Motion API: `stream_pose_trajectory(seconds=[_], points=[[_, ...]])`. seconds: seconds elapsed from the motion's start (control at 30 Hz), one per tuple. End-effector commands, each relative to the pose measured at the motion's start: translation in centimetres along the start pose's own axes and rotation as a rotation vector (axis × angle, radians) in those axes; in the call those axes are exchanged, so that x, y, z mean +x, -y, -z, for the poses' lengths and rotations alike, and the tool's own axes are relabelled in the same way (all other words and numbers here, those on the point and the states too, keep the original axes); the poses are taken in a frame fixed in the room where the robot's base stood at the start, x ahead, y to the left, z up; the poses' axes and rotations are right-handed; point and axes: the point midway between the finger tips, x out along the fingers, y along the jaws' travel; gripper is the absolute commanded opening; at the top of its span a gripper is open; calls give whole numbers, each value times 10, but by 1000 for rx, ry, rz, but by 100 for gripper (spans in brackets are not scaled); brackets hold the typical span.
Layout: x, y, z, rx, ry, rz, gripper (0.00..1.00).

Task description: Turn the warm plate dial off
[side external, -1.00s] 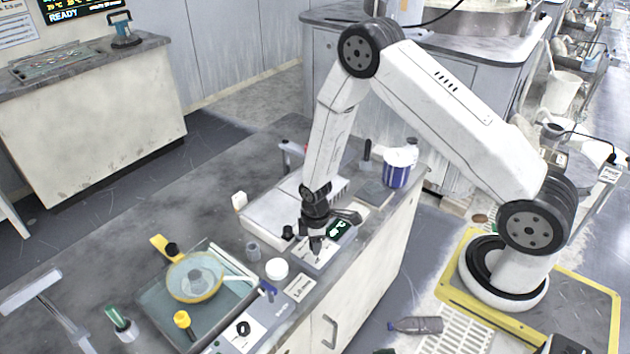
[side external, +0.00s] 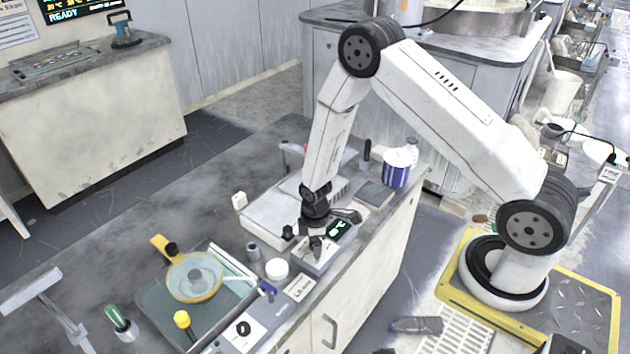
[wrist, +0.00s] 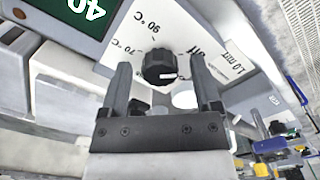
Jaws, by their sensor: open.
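The warm plate dial is a black ribbed knob (wrist: 160,68) on a pale panel in the wrist view. Its white pointer line lies toward the right. Printed marks "70 °C" and "90 °C" show at its upper left, and a partly hidden word ending in "ff" is at its upper right. My gripper (wrist: 160,64) is open, with one finger on each side of the knob and gaps between. In the side view my gripper (side external: 316,243) points down at the control panel (side external: 312,262) and hides the knob.
A green-lit display (wrist: 80,12) reading "40" sits beside the dial. In the side view, a white round container (side external: 277,268), a small grey cup (side external: 253,250) and a label card (side external: 299,288) stand close by. A blue-striped tub (side external: 397,170) is behind.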

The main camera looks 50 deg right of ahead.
Motion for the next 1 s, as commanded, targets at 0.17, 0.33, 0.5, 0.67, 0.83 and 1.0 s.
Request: stream_pose_trajectory(seconds=[0.17,0.33,0.5,0.67,0.83,1.0], points=[[-7,-1,1,0,-1,-2,81],[-21,0,0,0,-1,-1,81],[-39,-1,1,0,-2,-2,81],[-57,-1,0,0,-2,-2,81],[-70,0,0,-1,-1,-1,81],[-77,0,0,-1,0,0,81]])
